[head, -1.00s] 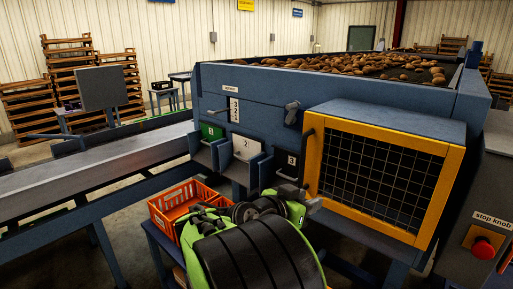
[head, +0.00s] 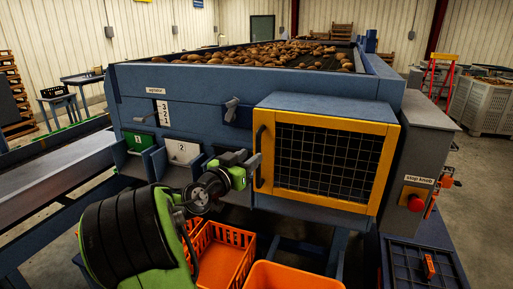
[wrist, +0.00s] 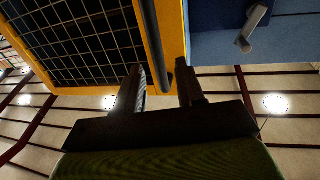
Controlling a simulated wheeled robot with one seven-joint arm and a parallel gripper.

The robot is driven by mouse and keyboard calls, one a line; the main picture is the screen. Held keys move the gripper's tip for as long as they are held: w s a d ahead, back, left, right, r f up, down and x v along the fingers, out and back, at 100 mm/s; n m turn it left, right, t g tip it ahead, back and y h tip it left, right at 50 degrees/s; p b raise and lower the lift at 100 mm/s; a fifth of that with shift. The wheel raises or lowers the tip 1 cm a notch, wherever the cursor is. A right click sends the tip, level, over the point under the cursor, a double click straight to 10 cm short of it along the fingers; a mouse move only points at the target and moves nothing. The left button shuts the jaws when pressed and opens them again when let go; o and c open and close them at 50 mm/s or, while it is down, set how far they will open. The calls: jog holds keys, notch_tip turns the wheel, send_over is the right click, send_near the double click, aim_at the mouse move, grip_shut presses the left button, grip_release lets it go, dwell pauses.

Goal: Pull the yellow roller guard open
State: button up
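The yellow roller guard (head: 328,158) is a yellow frame with dark wire mesh on the front of the blue grader. It looks shut, flush with its housing. Its dark upright handle (head: 260,142) is on the guard's left side. My gripper (head: 252,166) is at the lower part of this handle. In the wrist view, the fingers of my gripper (wrist: 159,82) are apart, with the handle (wrist: 153,40) running between them and small gaps beside it. The guard's mesh (wrist: 75,45) fills the upper left there. Contact with the handle cannot be made out.
A grey lever (head: 231,109) is left of the guard above numbered chutes (head: 182,152). A red stop knob (head: 415,203) is on the grey post to the right. Orange crates (head: 225,250) stand below my arm. The floor beyond the post is partly open.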

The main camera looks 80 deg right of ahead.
jog(key=p+x, duration=0.1)
jog(key=x, duration=0.4)
jog(key=shift+s+d, duration=0.1)
jog(key=shift+s, duration=0.05)
jog(key=shift+c, duration=0.3)
grip_shut()
